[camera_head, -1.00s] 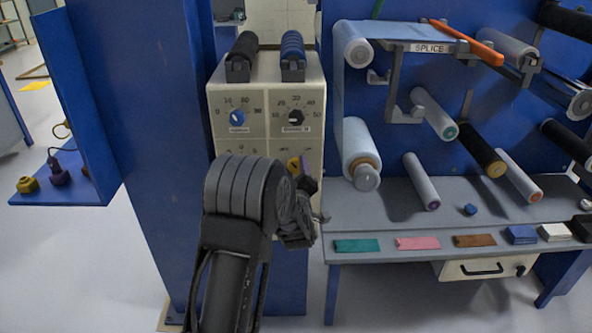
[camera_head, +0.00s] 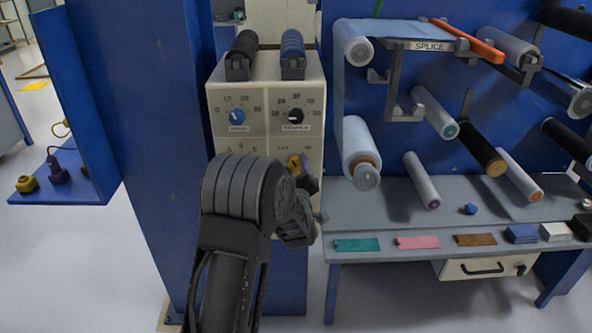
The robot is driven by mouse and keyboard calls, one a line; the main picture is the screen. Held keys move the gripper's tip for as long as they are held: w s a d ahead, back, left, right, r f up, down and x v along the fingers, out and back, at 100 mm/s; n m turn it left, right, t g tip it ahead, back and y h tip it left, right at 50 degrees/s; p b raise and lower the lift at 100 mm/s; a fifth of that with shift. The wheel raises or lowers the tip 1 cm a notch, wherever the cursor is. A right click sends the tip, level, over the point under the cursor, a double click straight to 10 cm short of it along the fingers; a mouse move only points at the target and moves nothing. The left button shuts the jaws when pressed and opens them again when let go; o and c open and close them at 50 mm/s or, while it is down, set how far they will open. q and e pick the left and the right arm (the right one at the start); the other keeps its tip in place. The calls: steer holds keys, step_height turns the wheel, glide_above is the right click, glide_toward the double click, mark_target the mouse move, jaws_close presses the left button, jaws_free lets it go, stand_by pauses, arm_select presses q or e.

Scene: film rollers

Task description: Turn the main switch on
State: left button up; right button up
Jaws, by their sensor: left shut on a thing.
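A beige control box (camera_head: 218,135) stands beside the blue column. On the lower right of its front is the main switch (camera_head: 293,161), a small yellow rotary knob. My left gripper (camera_head: 304,173) reaches up to this knob from below and is shut on it. My left wrist and fingers hide part of the knob and the lower front of the box. My right gripper is not in view.
The box also bears a blue dial (camera_head: 237,115) and a black dial (camera_head: 295,115). To the right, a grey bench (camera_head: 400,213) with several film rollers stands close to my gripper. A blue shelf (camera_head: 75,190) with plugs is at the left.

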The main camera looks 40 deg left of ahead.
arm_select(q)
steer(key=m+b, duration=0.1)
steer(key=m, duration=0.1)
steer(key=shift+m, duration=0.4)
steer(key=m, duration=0.2)
steer(key=shift+m, duration=0.4)
steer(key=m, duration=0.3)
steer(key=shift+m, duration=0.3)
steer(key=m, duration=0.3)
steer(key=shift+m, duration=0.4)
steer(key=o, duration=1.4)
steer(key=shift+c, duration=0.2)
steer(key=shift+d, duration=0.1)
